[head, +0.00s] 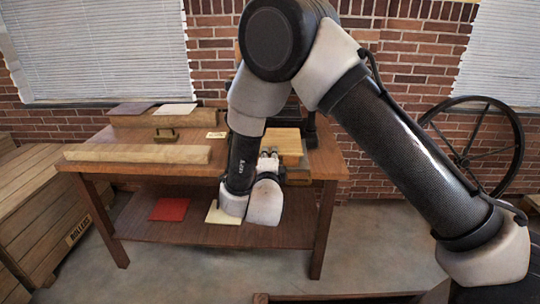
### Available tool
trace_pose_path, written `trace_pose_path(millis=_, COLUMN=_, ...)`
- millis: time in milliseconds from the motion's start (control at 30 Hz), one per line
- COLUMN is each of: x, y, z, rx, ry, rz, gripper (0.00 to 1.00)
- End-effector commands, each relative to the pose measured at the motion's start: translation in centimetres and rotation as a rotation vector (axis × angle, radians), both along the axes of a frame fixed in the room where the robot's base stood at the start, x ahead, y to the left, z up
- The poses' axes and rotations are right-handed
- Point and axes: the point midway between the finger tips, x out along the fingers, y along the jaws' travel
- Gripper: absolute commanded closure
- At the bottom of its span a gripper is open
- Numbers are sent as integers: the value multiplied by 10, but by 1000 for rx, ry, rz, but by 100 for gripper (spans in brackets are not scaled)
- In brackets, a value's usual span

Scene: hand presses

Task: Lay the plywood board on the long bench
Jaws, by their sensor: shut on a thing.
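A light tan flat board (287,141), apparently the plywood board, shows just beyond my gripper at the right part of a long brown wooden bench (330,163). My gripper (269,154) points away from the camera, and my wrist hides much of it. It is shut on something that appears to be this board. The board looks level, but I cannot tell whether it touches the bench or the dark press (312,130) behind it. My arm hides part of the press and the bench's middle.
A pale wooden beam (137,153) lies along the bench's front left. Another beam (165,119) behind it carries a dark sheet (131,108) and a pale sheet (175,109). A red sheet (170,209) and a cream sheet (222,215) lie on the lower shelf. Crates (40,215) stand left.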

Motion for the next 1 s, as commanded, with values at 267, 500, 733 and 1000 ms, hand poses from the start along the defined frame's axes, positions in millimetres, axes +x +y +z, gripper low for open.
trace_pose_path(millis=267, x=-20, y=1, z=9, rx=1, ry=-1, rz=1, gripper=100)
trace_pose_path(millis=500, x=-37, y=2, z=16, rx=0, ry=-2, rz=1, gripper=100)
trace_pose_path(millis=733, x=-48, y=2, z=21, rx=0, ry=-1, rz=0, gripper=100)
trace_pose_path(millis=1000, x=-69, y=4, z=21, rx=1, ry=0, rz=3, gripper=100)
